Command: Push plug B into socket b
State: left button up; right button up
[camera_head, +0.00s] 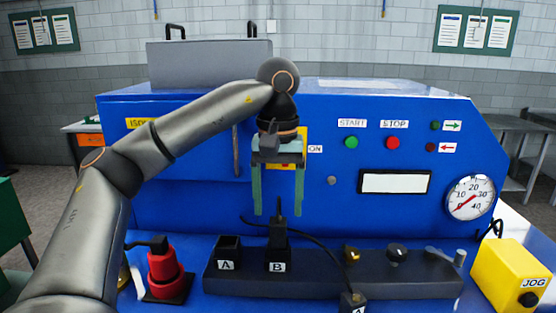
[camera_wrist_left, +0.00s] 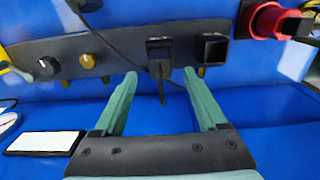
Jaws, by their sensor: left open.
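A black plug (camera_head: 278,232) stands upright at the socket labelled B (camera_head: 277,256) on the dark strip, its cable running off to the right. How deep it sits I cannot tell. It also shows in the left wrist view (camera_wrist_left: 160,68). My left gripper (camera_head: 278,212) points down, open and empty, with its green fingers on either side of the plug's upper end in the picture; contact is not visible. The socket labelled A (camera_head: 228,246) beside it looks empty. A plug marked A (camera_head: 353,301) shows at the front edge. My right gripper is out of view.
A red connector (camera_head: 163,267) stands left of the strip (camera_head: 330,282). Knobs (camera_head: 397,252) and a lever sit on its right part. A yellow JOG box (camera_head: 513,275) is at the right. The blue machine (camera_head: 400,150) rises close behind the gripper.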

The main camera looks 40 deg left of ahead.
aim_at(278, 221)
pick_arm(q)
notch_tip(278, 221, up, 4)
jog(key=shift+f+p, duration=0.2)
jog(key=shift+p, duration=0.35)
jog(key=shift+r, duration=1.9)
